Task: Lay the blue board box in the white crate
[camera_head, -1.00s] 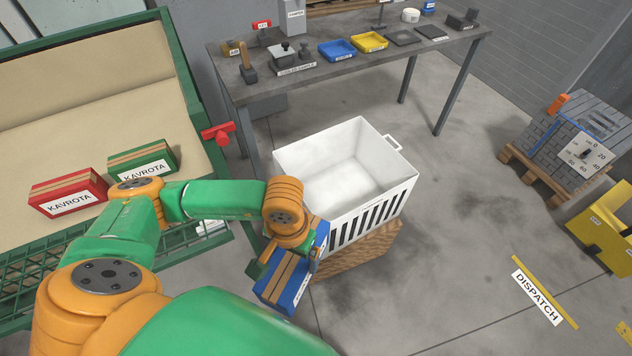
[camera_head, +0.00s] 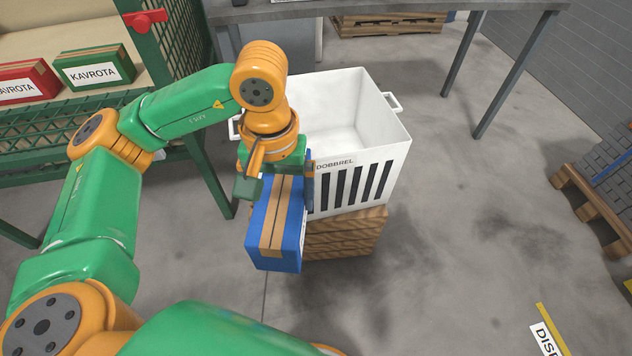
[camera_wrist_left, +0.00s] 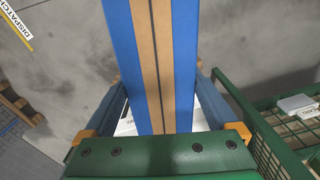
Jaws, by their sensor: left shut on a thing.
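The blue board box (camera_head: 277,222) has tan tape stripes and hangs from my left gripper (camera_head: 277,178), in front of the crate's near left corner. The left gripper is shut on it. In the left wrist view the box (camera_wrist_left: 152,60) runs up between the two fingers of the gripper (camera_wrist_left: 158,100). The white crate (camera_head: 388,150), marked DOBBREL, has a slatted front, stands on a wooden block and looks empty inside. The box is outside the crate, and its upper part overlaps the crate's left front in the picture. My right gripper is not in view.
A red box (camera_head: 25,84) and a green box (camera_head: 95,70) lie on the green-framed bin (camera_head: 170,50) at left. A grey table (camera_head: 400,8) stands behind the crate. A pallet (camera_head: 595,210) is at the right.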

